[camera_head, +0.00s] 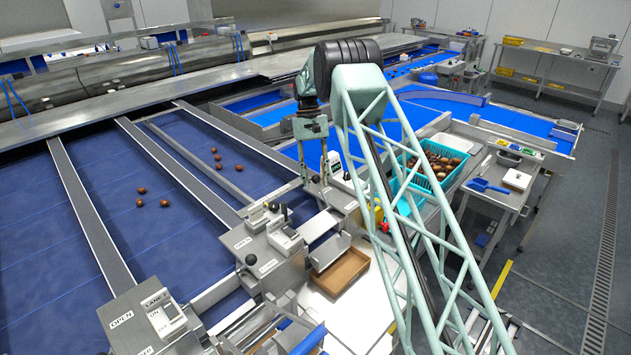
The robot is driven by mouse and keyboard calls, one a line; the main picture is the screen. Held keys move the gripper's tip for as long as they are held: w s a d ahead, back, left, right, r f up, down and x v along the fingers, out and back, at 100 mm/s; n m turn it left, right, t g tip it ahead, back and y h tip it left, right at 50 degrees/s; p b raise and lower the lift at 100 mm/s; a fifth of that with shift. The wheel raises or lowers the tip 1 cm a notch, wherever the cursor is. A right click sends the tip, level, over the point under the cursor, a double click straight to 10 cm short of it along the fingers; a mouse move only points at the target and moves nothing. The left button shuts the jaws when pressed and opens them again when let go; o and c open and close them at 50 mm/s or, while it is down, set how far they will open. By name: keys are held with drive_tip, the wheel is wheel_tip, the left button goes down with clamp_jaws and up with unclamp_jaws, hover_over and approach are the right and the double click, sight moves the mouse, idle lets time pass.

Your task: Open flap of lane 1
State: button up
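Blue sorting lanes run down the left, split by grey rails. The lever box at the lower left (143,316) reads LANE 2 and OPEN. A second lever box (262,243) stands at the end of the middle lanes, with OPEN plates and small black handles. Its lane number is too small to read. A third box (347,184) stands partly behind my gripper. I cannot tell which belongs to lane 1, and its flap is not clearly visible. My gripper (316,184) points down near the third box. Its two thin fingers are apart with nothing between them.
Several brown dates (217,159) lie on the lanes. A brown tray (341,272) sits below the second box. A teal crate (408,188) of dates stands right of my gripper, partly behind my arm. A side table (491,187) holds a blue scoop (488,186).

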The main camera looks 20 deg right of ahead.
drive_tip(key=v, duration=1.1)
drive_tip(key=shift+r, duration=0.4)
drive_tip(key=shift+w, duration=0.1)
drive_tip(key=s+a+r+t+b, duration=0.1)
drive_tip(key=s+r+b, duration=0.2)
drive_tip(key=s+r, duration=0.4)
drive_tip(key=s+a+r+t+b, duration=0.1)
drive_tip(key=s+a+r+b, duration=0.1)
drive_tip(key=s+r, duration=0.5)
drive_tip(key=s+a+r+t+b, duration=0.1)
drive_tip(key=s+r+b, duration=0.3)
drive_tip(key=s, duration=0.5)
drive_tip(key=s+a+r+t+b, duration=0.1)
drive_tip(key=s+r, duration=0.4)
drive_tip(key=s, duration=0.3)
drive_tip(key=s+a+f+n+t+b, duration=0.1)
drive_tip(key=s+f+b, duration=0.1)
drive_tip(key=s, duration=0.9)
drive_tip(key=s+f+t+b, duration=0.1)
drive_tip(key=s+f+b, duration=0.15)
drive_tip(key=s, duration=0.85)
drive_tip(key=s+f+t+b, duration=0.1)
drive_tip(key=s+f+b, duration=0.1)
drive_tip(key=s+f, duration=0.4)
drive_tip(key=s+a+f+t+b, duration=0.1)
drive_tip(key=s+f, duration=0.4)
drive_tip(key=s, duration=0.8)
drive_tip(key=shift+f+b, duration=0.4)
drive_tip(key=shift+b, duration=0.1)
